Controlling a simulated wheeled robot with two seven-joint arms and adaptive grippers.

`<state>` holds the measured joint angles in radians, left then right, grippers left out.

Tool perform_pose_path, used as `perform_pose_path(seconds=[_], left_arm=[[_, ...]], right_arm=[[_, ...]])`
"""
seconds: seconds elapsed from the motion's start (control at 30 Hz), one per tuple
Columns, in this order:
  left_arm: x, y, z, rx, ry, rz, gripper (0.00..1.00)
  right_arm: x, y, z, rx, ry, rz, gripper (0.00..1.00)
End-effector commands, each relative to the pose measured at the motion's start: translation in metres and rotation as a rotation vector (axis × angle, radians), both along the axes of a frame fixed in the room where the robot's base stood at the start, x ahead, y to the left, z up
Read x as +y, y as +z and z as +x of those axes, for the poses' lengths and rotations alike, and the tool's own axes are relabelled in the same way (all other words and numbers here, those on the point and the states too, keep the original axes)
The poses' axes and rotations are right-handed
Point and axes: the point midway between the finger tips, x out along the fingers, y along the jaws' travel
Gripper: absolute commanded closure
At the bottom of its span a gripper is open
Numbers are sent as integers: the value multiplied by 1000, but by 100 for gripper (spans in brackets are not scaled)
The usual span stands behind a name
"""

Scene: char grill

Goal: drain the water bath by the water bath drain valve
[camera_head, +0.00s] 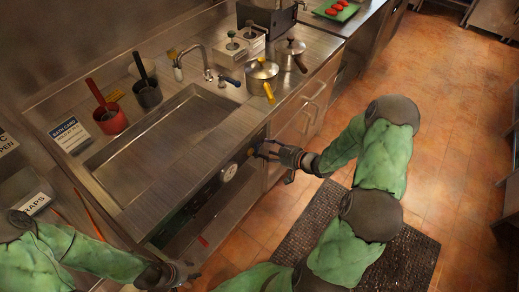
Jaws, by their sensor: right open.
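The water bath (140,112) is a long sunken metal basin in the counter, left of centre. Its front panel carries a round white dial (229,172). A small yellowish part (250,152) shows on the panel right of the dial; I cannot tell for certain whether it is the drain valve. My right gripper (266,149) is open at the right end of this panel, its fingers toward the yellowish part and close to it. Contact cannot be told. My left gripper (188,272) is low at the bottom of the picture, away from the bath; its fingers are too unclear to read.
A faucet (207,72) and a blue-handled lever (229,81) stand behind the bath. A dark mat (400,255) covers the floor.

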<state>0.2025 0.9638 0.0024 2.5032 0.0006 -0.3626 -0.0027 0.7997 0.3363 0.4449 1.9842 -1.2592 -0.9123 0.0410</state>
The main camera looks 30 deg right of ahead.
Motion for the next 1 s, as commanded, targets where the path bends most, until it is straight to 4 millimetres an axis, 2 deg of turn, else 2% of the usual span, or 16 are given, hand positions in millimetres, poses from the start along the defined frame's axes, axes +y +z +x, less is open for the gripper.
perform_pose_path(seconds=[0.1, 0.3, 0.7, 0.73, 0.9, 0.93, 1.0], left_arm=[[0, -7, 0, 0, 0, 0, 60], [0, -12, 0, 0, 0, 0, 60], [0, -13, 0, 0, 0, 0, 60], [0, -13, 0, 0, 0, 0, 60], [0, -13, 0, 0, 0, 0, 60], [0, -13, 0, 0, 0, 0, 60], [0, -13, 0, 0, 0, 0, 60]], right_arm=[[8, -10, 18, 0, 4, -1, 43], [16, -18, 37, 0, 1, -1, 43], [18, -19, 43, 1, -1, -1, 43], [18, -19, 43, 1, -1, -1, 46], [18, -19, 43, 1, -1, -1, 94], [18, -19, 43, 1, -1, -1, 100], [18, -19, 43, 1, -1, -1, 100]])
